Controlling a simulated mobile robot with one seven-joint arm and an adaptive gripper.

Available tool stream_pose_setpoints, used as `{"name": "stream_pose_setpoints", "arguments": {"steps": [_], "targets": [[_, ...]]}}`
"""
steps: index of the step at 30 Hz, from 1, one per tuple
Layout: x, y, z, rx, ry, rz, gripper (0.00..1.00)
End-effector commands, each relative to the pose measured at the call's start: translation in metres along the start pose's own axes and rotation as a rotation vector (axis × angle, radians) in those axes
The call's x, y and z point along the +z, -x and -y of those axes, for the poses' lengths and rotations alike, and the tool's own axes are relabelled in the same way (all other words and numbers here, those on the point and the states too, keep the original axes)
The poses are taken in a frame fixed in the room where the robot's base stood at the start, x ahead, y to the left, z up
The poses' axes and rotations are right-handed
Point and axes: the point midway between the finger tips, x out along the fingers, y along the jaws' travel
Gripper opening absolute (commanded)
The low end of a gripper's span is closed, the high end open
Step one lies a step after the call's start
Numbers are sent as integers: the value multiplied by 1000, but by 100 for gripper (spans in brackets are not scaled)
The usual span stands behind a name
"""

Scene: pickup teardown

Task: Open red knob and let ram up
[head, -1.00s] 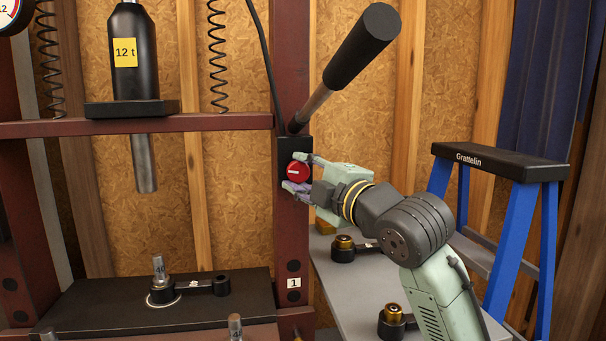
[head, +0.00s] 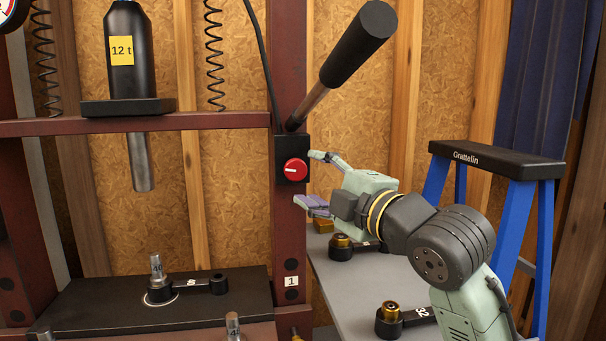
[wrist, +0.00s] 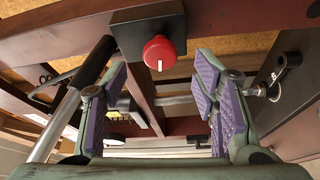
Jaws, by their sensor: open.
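The red knob (head: 295,169) sits on a black block on the press's right post, its white mark nearly level in the head view. It also shows in the wrist view (wrist: 159,52), ahead of the fingers. My gripper (head: 305,178) is open and empty, just right of the knob and apart from it. In the wrist view its purple-padded fingers (wrist: 160,95) are spread wide, with the knob beyond them. The ram (head: 142,162) hangs below the black 12 t cylinder (head: 133,50), its lower end well above the black press bed (head: 110,308).
A black-gripped pump lever (head: 355,48) slants up right above the knob. A pin stands on the bed beside a black link part (head: 190,285). A grey bench (head: 355,280) holds similar parts. A blue stepladder (head: 510,230) stands at right. A gauge shows at top left.

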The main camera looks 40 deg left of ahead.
Motion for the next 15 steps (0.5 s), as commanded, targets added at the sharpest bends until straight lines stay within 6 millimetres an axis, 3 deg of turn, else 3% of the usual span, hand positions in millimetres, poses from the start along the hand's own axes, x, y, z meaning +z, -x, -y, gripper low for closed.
{"name": "stream_pose_setpoints", "arguments": {"steps": [6, 15], "targets": [[0, 45, 0, 0, 1, 3, 54], [0, 69, 0, -2, 0, 0, 54]]}}
